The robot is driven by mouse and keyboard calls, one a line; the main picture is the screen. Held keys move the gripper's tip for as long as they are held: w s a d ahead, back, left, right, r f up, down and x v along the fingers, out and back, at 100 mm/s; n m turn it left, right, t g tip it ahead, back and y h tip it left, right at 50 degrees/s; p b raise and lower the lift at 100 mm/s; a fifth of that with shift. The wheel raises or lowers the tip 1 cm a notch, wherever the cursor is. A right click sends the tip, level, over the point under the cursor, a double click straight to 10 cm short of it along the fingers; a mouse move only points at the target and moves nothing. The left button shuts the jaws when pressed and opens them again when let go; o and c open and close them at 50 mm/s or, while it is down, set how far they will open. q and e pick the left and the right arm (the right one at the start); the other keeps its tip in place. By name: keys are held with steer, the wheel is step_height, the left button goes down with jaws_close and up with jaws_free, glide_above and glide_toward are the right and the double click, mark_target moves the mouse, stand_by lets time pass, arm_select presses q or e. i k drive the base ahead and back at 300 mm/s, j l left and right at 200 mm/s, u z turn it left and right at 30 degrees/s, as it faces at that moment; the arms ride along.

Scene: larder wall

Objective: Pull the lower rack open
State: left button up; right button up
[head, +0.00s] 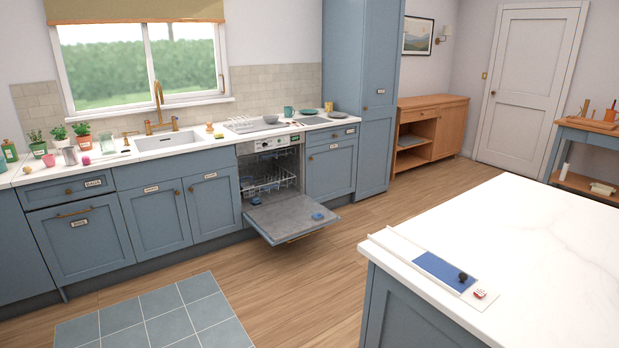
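The dishwasher (269,145) stands open under the counter, its door (287,215) folded down flat. Inside, the white wire lower rack (270,184) shows behind the door; it looks pushed in, though its exact position is hard to tell at this size. A small bluish thing (247,183) is at the rack's left side. Two small blue things lie on the open door, one near its left inner edge (255,200) and one toward the right (317,216). Neither of my grippers is in view.
A white-topped island (540,250) fills the right foreground, with a blue mat (437,268) near its corner. The wooden floor (290,280) before the dishwasher door is clear. A grey tiled patch (150,318) lies left. Dishes stand on the counter above.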

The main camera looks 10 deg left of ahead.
mark_target(277, 184)
steer(key=i+j+u, duration=0.35)
steer(key=i, duration=0.6)
steer(key=i+u, duration=0.35)
steer(key=i, duration=0.65)
